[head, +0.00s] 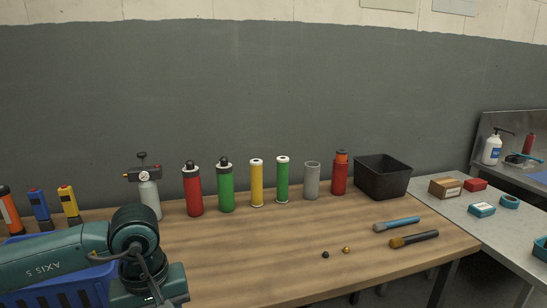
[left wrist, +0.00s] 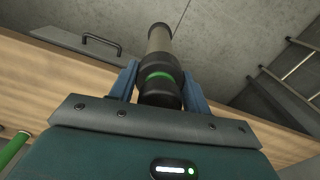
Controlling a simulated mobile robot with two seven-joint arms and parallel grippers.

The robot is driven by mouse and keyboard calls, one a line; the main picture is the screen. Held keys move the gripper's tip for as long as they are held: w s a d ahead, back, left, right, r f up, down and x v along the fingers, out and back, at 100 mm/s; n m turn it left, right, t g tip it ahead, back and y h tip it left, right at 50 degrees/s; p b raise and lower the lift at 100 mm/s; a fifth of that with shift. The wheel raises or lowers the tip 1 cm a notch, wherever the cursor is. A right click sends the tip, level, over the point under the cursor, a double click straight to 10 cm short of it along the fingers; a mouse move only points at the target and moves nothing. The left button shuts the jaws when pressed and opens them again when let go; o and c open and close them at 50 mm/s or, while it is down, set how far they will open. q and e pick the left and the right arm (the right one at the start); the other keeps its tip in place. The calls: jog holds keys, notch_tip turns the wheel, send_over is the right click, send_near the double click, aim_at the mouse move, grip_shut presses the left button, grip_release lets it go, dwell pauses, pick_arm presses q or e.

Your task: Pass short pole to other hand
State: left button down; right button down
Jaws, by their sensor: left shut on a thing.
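The short pole (left wrist: 160,42) shows in the left wrist view as a grey-brown cylinder with a dark near end and a bright green band. My left gripper (left wrist: 160,84) is shut on it, with one blue finger on each side of the dark end. The pole points away from the wrist, and its far end reaches past the wooden table edge in that view. In the head view my left arm comes in at the lower left, but its fingers and the pole are hidden or out of frame. My right gripper is in neither view.
Upright bottles and cylinders, including a red bottle (head: 194,192), a yellow cylinder (head: 257,185) and a grey tube (head: 312,181), line the back of the wooden table (head: 270,245). A black bin (head: 384,178) stands at right. The table's middle is mostly clear.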

pick_arm(q)
jog(key=m, duration=0.1)
jog(key=s+f+m, duration=0.1)
jog(key=m, duration=0.1)
jog(key=s+f+m, duration=0.1)
jog(key=m, duration=0.1)
jog(key=shift+a, duration=0.25)
jog(key=shift+d, duration=0.1)
